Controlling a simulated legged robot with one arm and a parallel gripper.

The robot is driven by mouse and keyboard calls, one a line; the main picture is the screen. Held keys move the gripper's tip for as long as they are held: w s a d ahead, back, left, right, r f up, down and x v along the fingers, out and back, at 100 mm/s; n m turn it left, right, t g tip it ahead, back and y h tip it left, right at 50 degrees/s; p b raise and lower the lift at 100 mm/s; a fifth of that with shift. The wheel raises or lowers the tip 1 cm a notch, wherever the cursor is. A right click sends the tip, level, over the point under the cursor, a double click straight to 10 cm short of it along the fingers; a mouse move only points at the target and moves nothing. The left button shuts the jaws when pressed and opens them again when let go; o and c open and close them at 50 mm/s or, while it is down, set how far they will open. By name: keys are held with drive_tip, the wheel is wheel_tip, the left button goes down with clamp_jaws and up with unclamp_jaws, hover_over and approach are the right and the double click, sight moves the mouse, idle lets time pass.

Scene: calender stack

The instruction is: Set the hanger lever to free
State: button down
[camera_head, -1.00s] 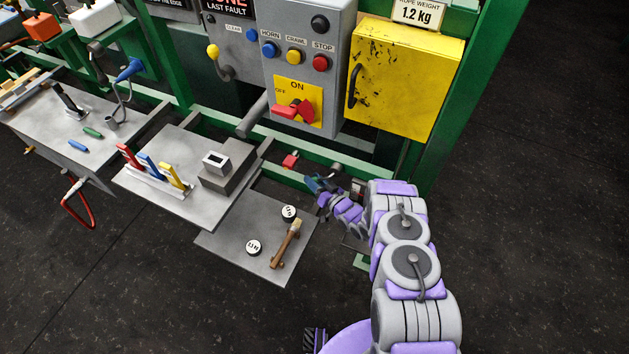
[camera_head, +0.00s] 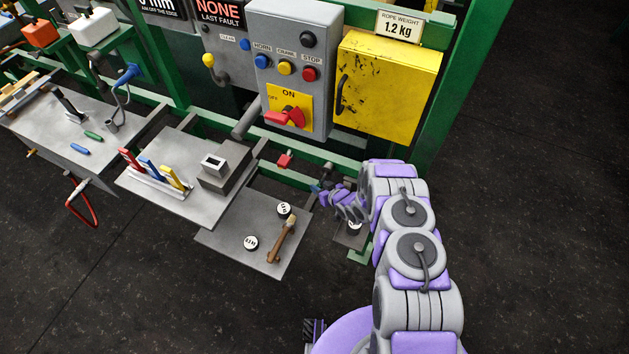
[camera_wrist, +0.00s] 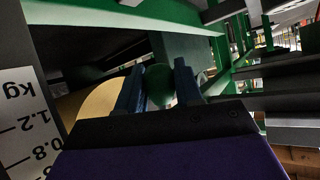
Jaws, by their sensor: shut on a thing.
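In the wrist view my gripper (camera_wrist: 160,90) has its two blue fingers on either side of a round green knob (camera_wrist: 159,84), shut on it. The knob looks like the end of the hanger lever, but its shaft and setting are hidden. In the head view my gripper (camera_head: 321,190) is small, low at the green frame, right of a red block (camera_head: 285,160). My own arm covers much of the area to its right, and the lever cannot be made out there.
A kg scale (camera_wrist: 30,125) and a tan disc (camera_wrist: 88,108) are close on the left in the wrist view. A grey control box (camera_head: 292,75) and yellow cabinet (camera_head: 385,85) stand above. A plate (camera_head: 225,238) with weights and a hammer lies left of my arm.

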drive_tip(key=shift+s+d+f+n+g+h+p, duration=0.1)
drive_tip(key=shift+s+d+n+g+h+p, duration=0.1)
drive_tip(key=shift+d+g+h+p, duration=0.25)
drive_tip(key=shift+s+d+f+n+g+h+p, duration=0.1)
drive_tip(key=shift+s+d+n+g+h+p, duration=0.15)
drive_tip(key=shift+d+h, duration=0.3)
drive_tip(key=shift+w, duration=0.1)
drive_tip(key=c, duration=0.8)
unclamp_jaws()
drive_tip(key=shift+r, duration=0.1)
drive_tip(key=p+v, duration=0.2)
drive_tip(key=v, duration=1.5)
drive_tip(key=shift+d, duration=0.1)
